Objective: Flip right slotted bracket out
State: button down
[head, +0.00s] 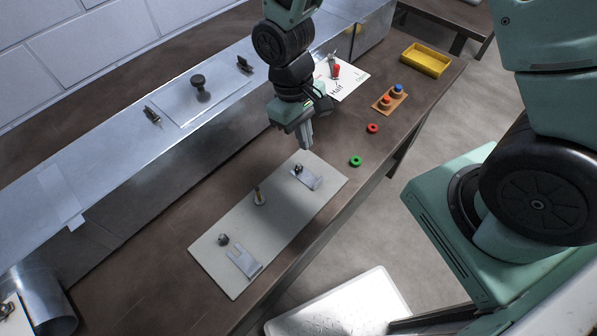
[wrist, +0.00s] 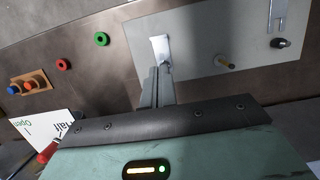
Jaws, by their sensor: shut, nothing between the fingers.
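The right slotted bracket (head: 311,180) is a small pale metal plate on the right part of a light grey board (head: 285,215). A small dark knob (head: 298,169) sits at its upper left end. My gripper (head: 307,145) is shut and empty, pointing down just behind the bracket at the board's far edge. In the wrist view my fingertips (wrist: 157,70) overlap the near end of the bracket (wrist: 160,48) and partly hide it; I cannot tell whether they touch. A left slotted bracket (head: 244,261) lies on the board's left part, beside a dark knob (head: 223,239).
A brass post (head: 258,196) stands mid-board between the brackets. Green (head: 355,161) and red (head: 373,128) rings, a button block (head: 390,98), a yellow tray (head: 426,60) and a paper sign (head: 341,80) lie to the right. A metal duct (head: 180,137) runs behind.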

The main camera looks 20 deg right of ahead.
aim_at(313, 182)
jog(key=shift+w+f, duration=0.15)
jog(key=shift+f, duration=0.3)
jog(key=p+x, duration=0.1)
jog(key=x, duration=0.9)
jog(key=shift+p, duration=0.3)
